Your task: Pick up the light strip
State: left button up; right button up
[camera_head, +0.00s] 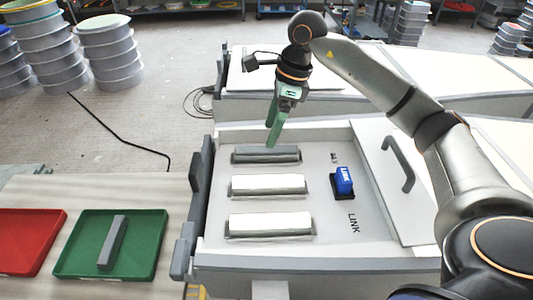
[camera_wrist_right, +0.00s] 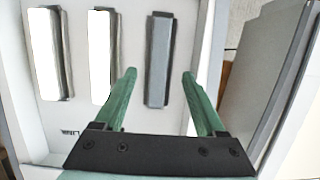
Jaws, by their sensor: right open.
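Three light strips sit in slots of a light-coloured test box (camera_head: 330,260). The farthest strip (camera_head: 266,155) is grey and unlit; the middle strip (camera_head: 268,184) and the nearest strip (camera_head: 270,225) glow white. The right wrist view shows the grey strip (camera_wrist_right: 159,60) beyond my fingertips, roughly between them, with the two bright strips (camera_wrist_right: 102,58) (camera_wrist_right: 46,55) to its left. My right gripper (camera_head: 272,140), with green fingers, is open and empty above the far end of the box; it also shows in the right wrist view (camera_wrist_right: 160,73). My left gripper is out of view.
A green tray (camera_head: 150,255) holding another grey strip (camera_head: 113,242) and a red tray (camera_head: 25,240) lie at the left. The box has a blue switch (camera_head: 344,180) and a panel with a grey handle (camera_head: 398,165). Another box (camera_head: 235,105) stands behind.

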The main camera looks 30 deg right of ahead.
aim_at(266, 154)
jog(key=x, duration=0.5)
jog(key=shift+s+d+f, duration=0.15)
jog(key=shift+d+f, duration=0.05)
jog(key=shift+c, duration=0.2)
grip_shut()
